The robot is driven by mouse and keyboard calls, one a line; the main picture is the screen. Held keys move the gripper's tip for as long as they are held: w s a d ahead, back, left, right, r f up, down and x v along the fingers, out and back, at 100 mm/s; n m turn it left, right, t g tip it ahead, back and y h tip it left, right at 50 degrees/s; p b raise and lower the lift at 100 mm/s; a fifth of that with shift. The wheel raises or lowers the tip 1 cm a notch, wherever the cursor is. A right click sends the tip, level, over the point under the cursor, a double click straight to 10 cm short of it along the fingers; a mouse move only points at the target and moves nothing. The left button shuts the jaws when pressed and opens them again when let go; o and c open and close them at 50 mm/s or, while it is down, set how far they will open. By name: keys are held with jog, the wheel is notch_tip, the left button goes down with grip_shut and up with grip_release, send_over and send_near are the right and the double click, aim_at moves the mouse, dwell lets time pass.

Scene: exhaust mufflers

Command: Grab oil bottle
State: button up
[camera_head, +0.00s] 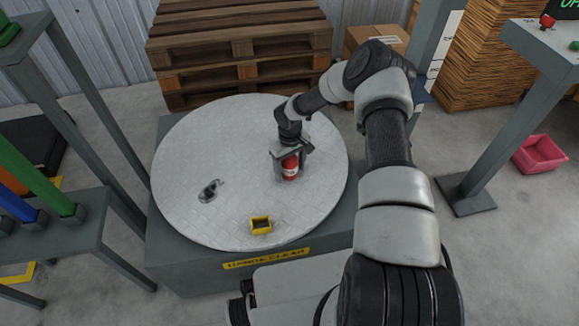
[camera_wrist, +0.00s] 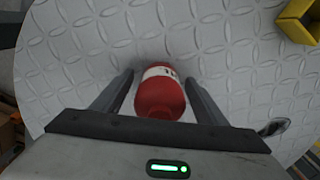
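The oil bottle (camera_head: 290,169) is red with a white label and stands on the round metal table (camera_head: 190,150), right of its middle. In the wrist view the bottle (camera_wrist: 160,95) lies between the two fingers, with its red end toward the camera. My gripper (camera_head: 290,160) reaches down over the bottle from above. The fingers also show in the wrist view (camera_wrist: 159,92), spread on either side, with a visible gap at the left and a narrow one at the right. The upper part of the bottle is partly hidden by the gripper in the head view.
A small yellow box (camera_head: 261,225) and a dark metal part (camera_head: 210,190) lie on the round table. Wooden pallets (camera_head: 240,50) stand behind it. A grey rack (camera_head: 60,220) is at the left, and a pink bin (camera_head: 540,154) is on the floor at the right.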

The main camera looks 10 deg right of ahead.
jog(key=c, duration=1.2)
jog(key=shift+r, duration=0.1)
